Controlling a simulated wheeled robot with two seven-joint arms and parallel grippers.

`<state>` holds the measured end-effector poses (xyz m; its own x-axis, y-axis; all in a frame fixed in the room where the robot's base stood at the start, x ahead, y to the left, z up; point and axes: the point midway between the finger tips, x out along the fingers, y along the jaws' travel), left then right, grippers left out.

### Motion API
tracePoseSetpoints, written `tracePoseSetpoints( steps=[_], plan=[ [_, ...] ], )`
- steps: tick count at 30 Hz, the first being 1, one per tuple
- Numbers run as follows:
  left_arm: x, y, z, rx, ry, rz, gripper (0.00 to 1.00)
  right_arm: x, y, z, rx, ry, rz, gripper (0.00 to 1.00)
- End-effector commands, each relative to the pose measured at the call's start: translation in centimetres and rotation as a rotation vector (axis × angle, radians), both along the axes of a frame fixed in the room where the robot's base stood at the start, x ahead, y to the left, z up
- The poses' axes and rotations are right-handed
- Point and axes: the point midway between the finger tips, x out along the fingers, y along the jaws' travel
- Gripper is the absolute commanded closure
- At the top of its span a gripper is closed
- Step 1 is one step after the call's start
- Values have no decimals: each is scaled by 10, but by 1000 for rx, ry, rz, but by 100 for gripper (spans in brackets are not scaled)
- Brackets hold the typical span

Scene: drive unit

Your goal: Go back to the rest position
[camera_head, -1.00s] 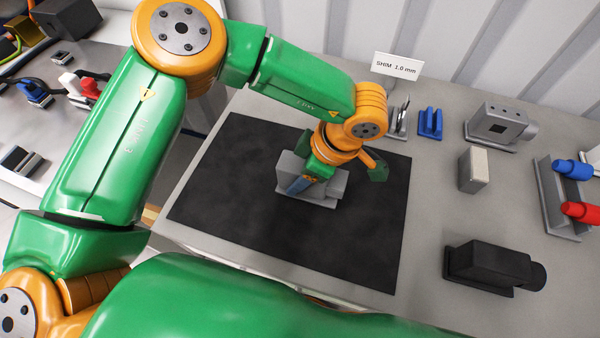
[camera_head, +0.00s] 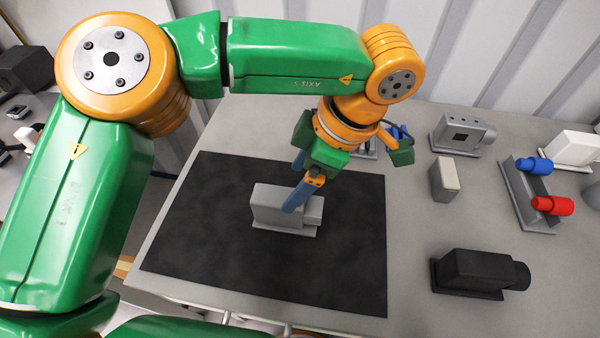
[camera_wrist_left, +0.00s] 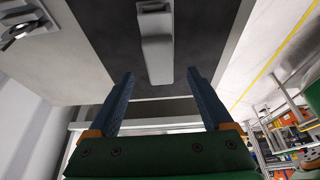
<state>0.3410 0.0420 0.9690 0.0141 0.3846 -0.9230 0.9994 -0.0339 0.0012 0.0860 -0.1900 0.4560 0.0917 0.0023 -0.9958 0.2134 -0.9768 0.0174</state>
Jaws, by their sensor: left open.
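My left gripper (camera_head: 296,182) is open and empty. In the head view it hangs above the black mat, its blue fingers pointing down over a grey block-shaped unit (camera_head: 268,209). The unit stands on the mat (camera_head: 220,250). In the left wrist view the two blue fingers (camera_wrist_left: 160,100) are spread wide, and the grey unit (camera_wrist_left: 156,48) shows beyond them, with nothing between the fingers. My right gripper is in neither view.
Right of the mat stand a beige block (camera_head: 444,180), a grey machine part (camera_head: 463,135), a black motor-like unit (camera_head: 480,270) and a grey holder (camera_head: 528,190) with a blue and a red cylinder. A ribbed wall is behind. Bare table lies between them.

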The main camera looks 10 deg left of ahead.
Motion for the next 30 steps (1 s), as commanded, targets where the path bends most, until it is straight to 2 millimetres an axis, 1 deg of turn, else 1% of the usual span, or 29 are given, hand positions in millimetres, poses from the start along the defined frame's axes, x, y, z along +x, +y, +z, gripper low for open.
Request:
tracePoseSetpoints(
  steps=[1, 4, 17, 19, 20, 21, 24, 27, 30],
  plan=[
    [0, -2, 6, 0, 0, 1, 16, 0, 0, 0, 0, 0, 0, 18],
    [-1, -5, 12, 0, 3, -1, 16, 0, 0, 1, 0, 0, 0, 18],
    [-1, -5, 15, 1, 2, 0, 16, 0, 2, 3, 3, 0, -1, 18],
    [-1, -5, 33, 0, 1, -1, 16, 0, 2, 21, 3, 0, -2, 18],
    [0, -5, 47, 0, 1, -1, 16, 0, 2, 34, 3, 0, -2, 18],
    [0, -5, 66, 0, 1, -1, 16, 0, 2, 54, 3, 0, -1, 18],
    [-1, -5, 110, 0, 1, -1, 16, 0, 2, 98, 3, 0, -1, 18],
    [0, -5, 142, 1, 2, 0, 16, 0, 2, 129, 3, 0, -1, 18],
    [0, -5, 168, 1, 2, 0, 16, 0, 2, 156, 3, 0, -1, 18]
  ],
)
